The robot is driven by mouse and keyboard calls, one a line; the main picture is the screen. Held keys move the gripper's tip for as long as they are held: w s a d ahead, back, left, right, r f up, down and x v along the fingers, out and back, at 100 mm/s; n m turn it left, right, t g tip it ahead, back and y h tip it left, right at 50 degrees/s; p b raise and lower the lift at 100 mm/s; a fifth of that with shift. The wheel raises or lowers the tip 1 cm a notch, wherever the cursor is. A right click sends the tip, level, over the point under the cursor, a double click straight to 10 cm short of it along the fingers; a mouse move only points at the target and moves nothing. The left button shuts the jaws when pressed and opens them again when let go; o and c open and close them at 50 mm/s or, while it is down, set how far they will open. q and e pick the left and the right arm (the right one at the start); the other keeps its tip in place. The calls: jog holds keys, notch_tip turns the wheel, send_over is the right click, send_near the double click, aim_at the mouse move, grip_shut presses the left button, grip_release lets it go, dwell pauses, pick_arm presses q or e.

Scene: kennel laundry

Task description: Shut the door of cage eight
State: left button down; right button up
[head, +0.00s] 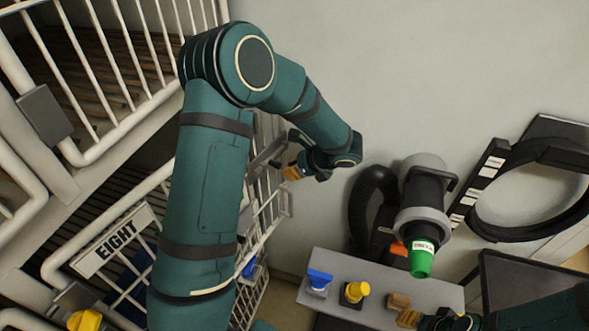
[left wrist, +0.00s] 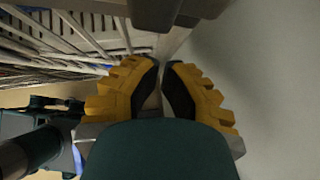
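Cage eight has a white barred front with a sign reading EIGHT (head: 117,238). My left arm crosses in front of it, so much of the door is hidden. White bars (head: 268,210) show on the arm's right side; I cannot tell how far the door stands open. My left gripper (head: 290,172) is by the upper part of these bars. In the left wrist view its yellow fingers (left wrist: 161,72) nearly meet at the tips, with no clearly held thing between them. My right gripper (head: 408,318) is at the bottom right, partly cut off, by the table.
An upper barred cage (head: 110,75) is above cage eight. A grey table (head: 420,290) carries a blue piece (head: 319,281), a yellow piece (head: 356,291) and a brown block (head: 398,301). Bare wall lies right of my left gripper.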

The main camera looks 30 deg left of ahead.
aim_at(286, 152)
pick_arm(q)
jog(key=a+n+g, duration=0.2)
jog(key=a, duration=0.8)
jog(key=shift+s+a+n, duration=0.25)
jog(key=shift+n, duration=0.05)
jog(key=v, duration=0.4)
jog(key=d+f+v, duration=0.1)
jog(key=v, duration=0.8)
jog(key=shift+w+d+f, duration=0.15)
jog(key=shift+d+f, duration=0.2)
jog(key=shift+f, duration=0.1)
